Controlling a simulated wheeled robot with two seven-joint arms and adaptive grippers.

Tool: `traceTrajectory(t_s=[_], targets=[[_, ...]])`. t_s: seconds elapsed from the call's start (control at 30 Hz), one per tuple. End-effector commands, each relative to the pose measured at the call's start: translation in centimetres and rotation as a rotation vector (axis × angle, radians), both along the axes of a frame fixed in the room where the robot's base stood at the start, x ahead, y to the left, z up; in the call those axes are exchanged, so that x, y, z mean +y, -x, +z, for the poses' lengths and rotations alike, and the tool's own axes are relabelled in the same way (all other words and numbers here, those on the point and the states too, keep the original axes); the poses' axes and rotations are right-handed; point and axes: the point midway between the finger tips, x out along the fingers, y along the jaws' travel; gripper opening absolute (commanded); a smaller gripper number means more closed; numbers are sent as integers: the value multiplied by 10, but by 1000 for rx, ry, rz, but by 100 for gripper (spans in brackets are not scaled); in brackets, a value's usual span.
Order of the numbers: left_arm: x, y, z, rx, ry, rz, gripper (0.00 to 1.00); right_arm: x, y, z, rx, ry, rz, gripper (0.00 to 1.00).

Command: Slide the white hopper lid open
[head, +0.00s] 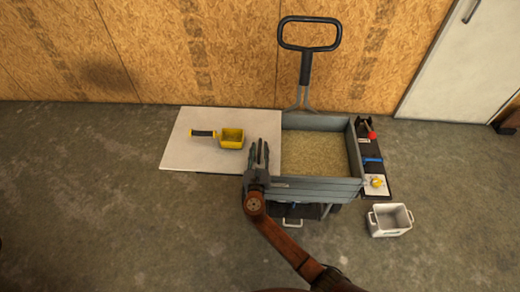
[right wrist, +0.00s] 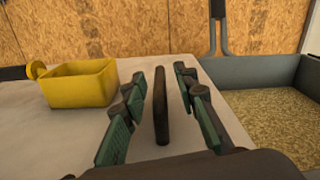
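The white lid (head: 188,157) is a flat panel lying left of the grey hopper (head: 325,190), overlapping its left edge. Most of the hopper top is uncovered, and pale grain shows inside. In the right wrist view, a dark upright bar (right wrist: 162,108) on the lid stands between the fingers of my right gripper (head: 261,146). The fingers are open on either side of the bar, with gaps showing. A yellow scoop (head: 232,138) with a dark handle rests on the lid, left of my right gripper; it also shows in the right wrist view (right wrist: 82,86). My left gripper is out of view.
A black pull handle (head: 306,66) rises behind the hopper. A narrow dark side shelf (head: 372,150) with red, blue and yellow items runs along its right side. A white bin (head: 389,221) stands on the concrete floor at front right. The floor at left is clear.

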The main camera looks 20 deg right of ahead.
Motion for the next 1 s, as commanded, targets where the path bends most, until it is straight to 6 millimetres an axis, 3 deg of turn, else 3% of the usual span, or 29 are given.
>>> traceTrajectory(t_s=[0.17, 0.7, 1.0], targets=[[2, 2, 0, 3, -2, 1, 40, 3, 9, 0, 1, 0, 0, 27], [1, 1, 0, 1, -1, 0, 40, 38, 101, -1, 1, 0, 1, 27], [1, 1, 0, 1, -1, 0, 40, 43, 114, 0, 0, 0, 0, 27]])
